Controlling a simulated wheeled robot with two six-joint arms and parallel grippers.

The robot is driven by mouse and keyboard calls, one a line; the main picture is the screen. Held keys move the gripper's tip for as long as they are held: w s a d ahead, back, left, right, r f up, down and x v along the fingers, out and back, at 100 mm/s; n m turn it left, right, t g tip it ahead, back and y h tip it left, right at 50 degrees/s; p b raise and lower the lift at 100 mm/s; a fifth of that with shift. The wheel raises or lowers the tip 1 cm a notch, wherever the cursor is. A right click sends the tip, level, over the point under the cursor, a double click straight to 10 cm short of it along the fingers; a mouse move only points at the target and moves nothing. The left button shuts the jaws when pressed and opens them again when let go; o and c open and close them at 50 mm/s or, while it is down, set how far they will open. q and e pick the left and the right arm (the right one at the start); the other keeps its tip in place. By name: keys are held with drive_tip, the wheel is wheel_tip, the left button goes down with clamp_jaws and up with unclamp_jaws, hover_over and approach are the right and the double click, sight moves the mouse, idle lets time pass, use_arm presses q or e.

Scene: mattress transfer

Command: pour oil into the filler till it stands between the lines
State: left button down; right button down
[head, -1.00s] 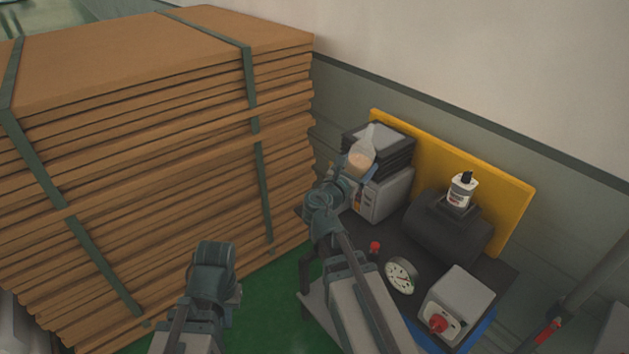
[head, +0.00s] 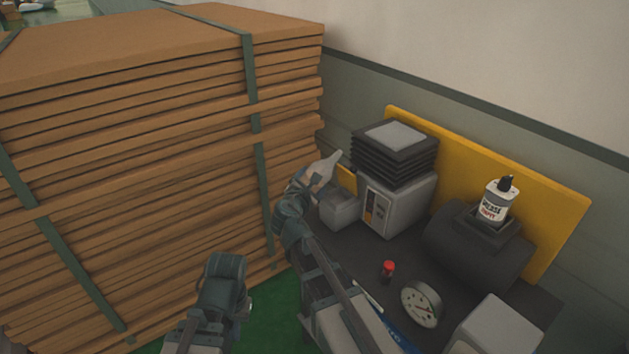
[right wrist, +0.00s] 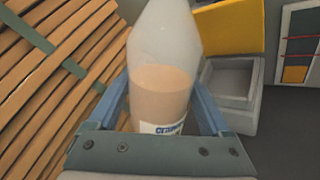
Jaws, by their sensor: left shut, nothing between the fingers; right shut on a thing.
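A translucent bottle (head: 325,168) with a tapering neck is in my right gripper (head: 309,188), left of the bench machine. In the right wrist view the bottle (right wrist: 161,85) stands nearly upright between the blue fingers. Tan liquid fills its lower part, above a partly covered label. A grey open-topped box (head: 341,209), perhaps the filler, is just right of that gripper. In the right wrist view the box (right wrist: 232,112) looks empty, with a yellow panel behind it; no level lines can be made out. My left gripper (head: 226,285) is shut and empty, low in the head view; its fingertips are hard to see.
A tall strapped stack of brown boards (head: 140,150) fills the left. On the dark bench are a grey unit (head: 397,203) with black ribbed layers, a red-topped item (head: 388,270), a dial gauge (head: 421,303) and a white bottle (head: 497,202) on a dark cylinder. A yellow board (head: 550,215) stands behind.

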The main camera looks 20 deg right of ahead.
drive_tip(key=a+m, duration=0.1)
drive_tip(key=a+f+m+y, duration=0.1)
drive_tip(key=a, duration=0.1)
drive_tip(key=shift+w+f+m+y, duration=0.3)
drive_tip(key=shift+w+m, duration=0.1)
drive_tip(key=shift+w+a+f+m+y+b, duration=0.15)
drive_tip(key=shift+a+f+m+y+b, duration=0.4)
drive_tip(key=shift+f+m, duration=0.4)
